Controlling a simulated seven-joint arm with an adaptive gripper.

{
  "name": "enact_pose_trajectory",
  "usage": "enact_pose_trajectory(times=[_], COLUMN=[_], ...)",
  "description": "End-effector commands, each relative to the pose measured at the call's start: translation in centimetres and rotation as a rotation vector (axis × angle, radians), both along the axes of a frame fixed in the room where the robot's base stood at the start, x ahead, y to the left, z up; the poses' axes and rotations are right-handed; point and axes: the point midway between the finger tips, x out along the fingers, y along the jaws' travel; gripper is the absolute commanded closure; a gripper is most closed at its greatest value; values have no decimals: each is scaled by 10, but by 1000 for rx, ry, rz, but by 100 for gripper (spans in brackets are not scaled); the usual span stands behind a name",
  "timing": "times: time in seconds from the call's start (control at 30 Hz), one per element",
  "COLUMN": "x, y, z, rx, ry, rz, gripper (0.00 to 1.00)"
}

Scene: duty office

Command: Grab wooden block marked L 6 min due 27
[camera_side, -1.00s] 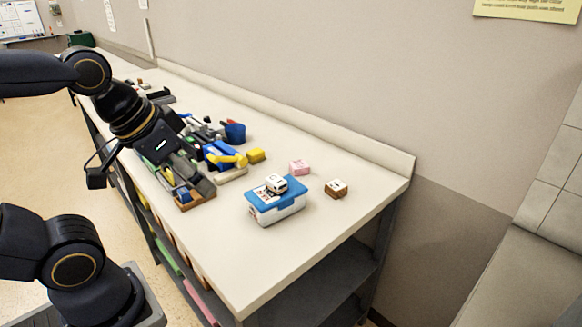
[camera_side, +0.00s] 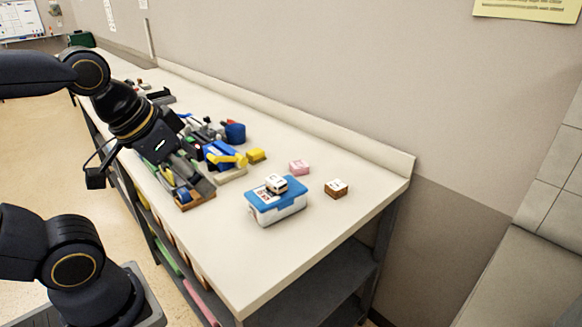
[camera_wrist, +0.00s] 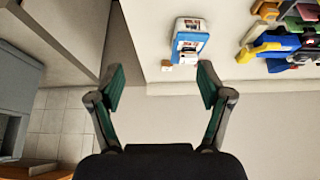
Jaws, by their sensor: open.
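A small brown wooden block (camera_side: 336,189) with a white, dark-marked top sits on the counter near its right end in the side view. Its lettering is too small to read. A small block (camera_wrist: 166,65), apparently the same one, shows in the wrist view beside the blue-lidded box. My gripper (camera_side: 183,150) is over the cluttered part of the counter, left of the block and apart from it. In the wrist view my gripper (camera_wrist: 161,82) is open, with nothing between its green-padded fingers.
A blue-lidded box (camera_side: 290,208) with a small white toy vehicle (camera_side: 276,184) on top stands left of the block. A pink block (camera_side: 299,167) lies behind the box. Blue and yellow items and a wooden tray (camera_side: 196,201) crowd the left. The wall borders the counter's back.

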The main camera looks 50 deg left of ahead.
Motion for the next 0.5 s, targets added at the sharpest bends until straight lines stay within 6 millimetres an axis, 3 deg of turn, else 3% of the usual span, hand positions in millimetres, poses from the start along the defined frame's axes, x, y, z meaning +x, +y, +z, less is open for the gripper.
enact_pose_trajectory(times=[0.37, 0.5], x=[0, 25], y=[0, -2], z=[0, 37], rx=[6, 22], ry=[-2, -98], rz=[-11, -54], gripper=[19, 19])
